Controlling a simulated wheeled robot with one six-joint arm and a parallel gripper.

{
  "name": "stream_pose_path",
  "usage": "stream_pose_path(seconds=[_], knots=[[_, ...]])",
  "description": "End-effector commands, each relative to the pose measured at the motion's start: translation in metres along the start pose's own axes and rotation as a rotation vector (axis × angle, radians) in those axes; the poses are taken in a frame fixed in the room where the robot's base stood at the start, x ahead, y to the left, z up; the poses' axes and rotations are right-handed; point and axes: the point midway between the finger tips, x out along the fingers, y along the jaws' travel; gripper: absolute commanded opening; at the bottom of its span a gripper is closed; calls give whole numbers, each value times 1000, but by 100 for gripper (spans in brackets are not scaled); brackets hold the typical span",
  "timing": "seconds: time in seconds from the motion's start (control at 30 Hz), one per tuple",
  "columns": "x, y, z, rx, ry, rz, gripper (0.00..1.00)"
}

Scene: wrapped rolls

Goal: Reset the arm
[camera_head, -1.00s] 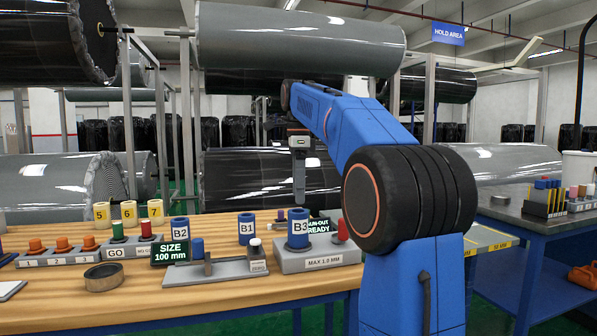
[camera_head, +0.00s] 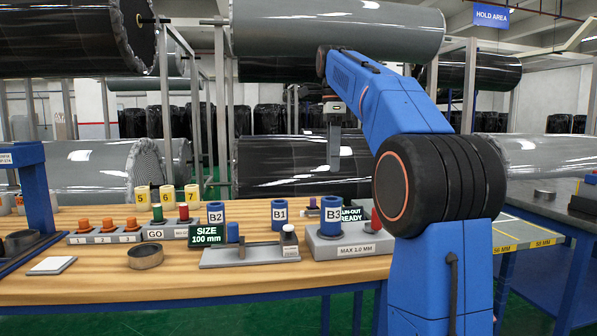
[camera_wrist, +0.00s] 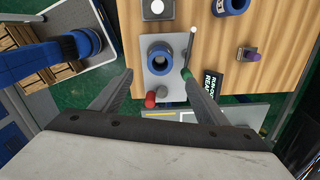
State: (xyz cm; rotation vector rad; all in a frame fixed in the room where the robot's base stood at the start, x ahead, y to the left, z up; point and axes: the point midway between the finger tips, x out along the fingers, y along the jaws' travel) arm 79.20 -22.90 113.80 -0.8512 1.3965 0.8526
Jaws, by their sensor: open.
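My gripper (camera_head: 334,160) hangs pointing down at the end of my blue arm, above the workbench. Its jaws are apart, and nothing shows between them in the head view. In the wrist view my gripper (camera_wrist: 158,76) has its two fingers spread, with the blue B3 ring (camera_wrist: 160,57) seen below between their tips. The B3 ring (camera_head: 332,208) stands on the grey MAX 1.0 MM block (camera_head: 352,249), under my gripper and apart from it.
Blue rings B1 (camera_head: 279,209) and B2 (camera_head: 215,213) stand on the wooden bench (camera_head: 270,277). A SIZE 100 mm display (camera_head: 206,235), a loose dark ring (camera_head: 145,257) and orange-capped stands (camera_head: 107,229) are left. Large wrapped rolls (camera_head: 285,165) hang behind. Front bench area is clear.

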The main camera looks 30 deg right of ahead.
Motion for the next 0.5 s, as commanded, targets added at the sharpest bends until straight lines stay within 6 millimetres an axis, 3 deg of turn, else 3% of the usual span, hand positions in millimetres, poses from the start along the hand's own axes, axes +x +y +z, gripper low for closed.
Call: stream_pose_path(seconds=[0.27,0.5], knots=[[3,8,2,-42,-1,-9,68],[30,54,15,-326,-4,-66,68]])
